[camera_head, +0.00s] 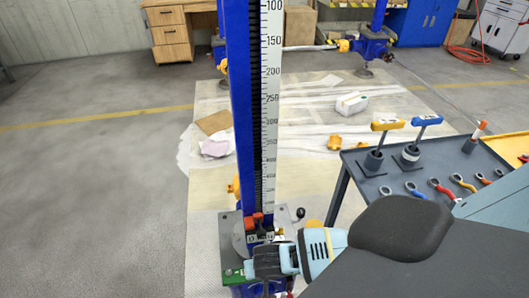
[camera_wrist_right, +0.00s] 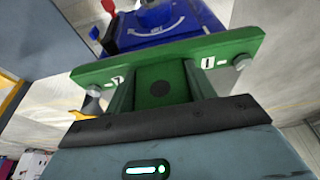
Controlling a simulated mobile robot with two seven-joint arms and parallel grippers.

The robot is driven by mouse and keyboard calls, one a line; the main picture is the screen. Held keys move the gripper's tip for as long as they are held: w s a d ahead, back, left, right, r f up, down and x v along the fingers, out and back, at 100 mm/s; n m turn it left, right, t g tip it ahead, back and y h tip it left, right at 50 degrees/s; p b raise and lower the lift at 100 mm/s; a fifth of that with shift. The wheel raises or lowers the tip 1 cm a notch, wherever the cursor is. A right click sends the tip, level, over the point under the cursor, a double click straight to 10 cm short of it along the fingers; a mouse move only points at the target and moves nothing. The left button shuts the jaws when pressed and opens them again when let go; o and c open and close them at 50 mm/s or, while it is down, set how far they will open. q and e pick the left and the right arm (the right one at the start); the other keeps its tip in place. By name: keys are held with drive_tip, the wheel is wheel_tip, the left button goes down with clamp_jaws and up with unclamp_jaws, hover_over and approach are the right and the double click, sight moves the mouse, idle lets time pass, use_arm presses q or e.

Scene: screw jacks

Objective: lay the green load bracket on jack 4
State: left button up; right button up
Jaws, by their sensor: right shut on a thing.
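The green load bracket (camera_wrist_right: 220,50) spans the right wrist view, with bolts near both ends and small white labels. My right gripper (camera_wrist_right: 162,88) is shut on its middle block. In the head view a small green end of the bracket (camera_head: 234,272) shows left of my right gripper (camera_head: 268,262); the rest is hidden by the gripper. A blue jack (camera_head: 239,130) with a tall column and a white scale stands right by it. Blue jack parts (camera_wrist_right: 165,32) show just beyond the bracket in the wrist view. I cannot read the jack's number or tell whether the bracket touches it. My left gripper is out of view.
A grey tool table (camera_head: 440,160) at the right holds blue and yellow T-handled tools and several wrenches. A white box (camera_head: 351,103) and orange pieces lie on the floor sheet. Another blue jack (camera_head: 370,45) stands farther back. The floor at the left is clear.

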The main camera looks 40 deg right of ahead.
drive_tip(key=shift+w+f, duration=0.1)
drive_tip(key=shift+f, duration=0.25)
drive_tip(key=o, duration=1.3)
drive_tip(key=shift+c, duration=0.2)
drive_tip(key=shift+f, duration=0.15)
drive_tip(key=p+v, duration=0.1)
drive_tip(key=v, duration=0.7)
drive_tip(key=shift+p, duration=0.35)
